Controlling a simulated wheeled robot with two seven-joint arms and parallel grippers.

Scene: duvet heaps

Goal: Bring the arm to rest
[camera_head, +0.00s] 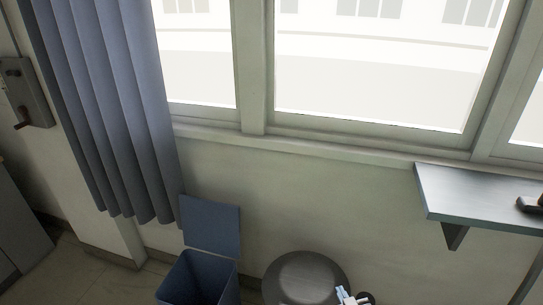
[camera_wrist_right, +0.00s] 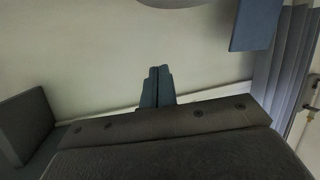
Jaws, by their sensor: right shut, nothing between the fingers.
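My right gripper (camera_head: 342,292) shows small at the bottom edge of the head view, with light blue fingertips. In the right wrist view its two blue-grey fingers (camera_wrist_right: 157,74) lie side by side, shut with nothing between them. They point toward a plain pale wall and appear to touch nothing. Most of the right arm is cut off below the head view. My left gripper is in neither view.
An open blue bin (camera_head: 208,277) stands by the wall, its lid (camera_head: 212,227) raised. A blue-grey curtain (camera_head: 112,110) hangs at the left. A shelf (camera_head: 470,195) juts out at the right, with a dark object (camera_head: 530,206) on it. A window fills the top.

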